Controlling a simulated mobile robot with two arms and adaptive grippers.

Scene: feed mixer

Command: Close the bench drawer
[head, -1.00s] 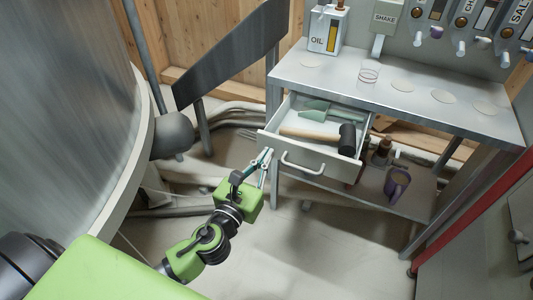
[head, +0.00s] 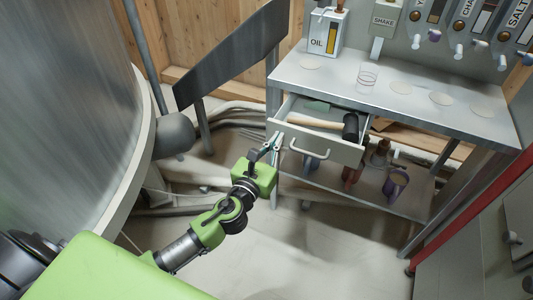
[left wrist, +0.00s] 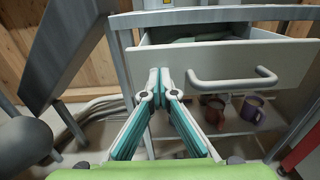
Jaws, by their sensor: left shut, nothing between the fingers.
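The bench drawer (head: 342,154) juts part way out from under the metal bench (head: 345,85). Its pale front carries a bar handle (head: 310,155). A black-headed mallet (head: 350,127) with a wooden handle and a green tool (head: 317,106) lie inside. My left gripper (head: 275,141) is shut and empty, with its fingertips at the left end of the drawer front. In the left wrist view the fingertips (left wrist: 159,76) overlap the drawer front (left wrist: 222,62), left of the handle (left wrist: 232,82). They seem to touch it; exact contact is unclear. My right gripper is out of view.
An oil can (head: 327,32) and a clear glass (head: 367,79) stand on the bench top. A large metal drum (head: 60,110) fills the left. Floor before the bench is clear.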

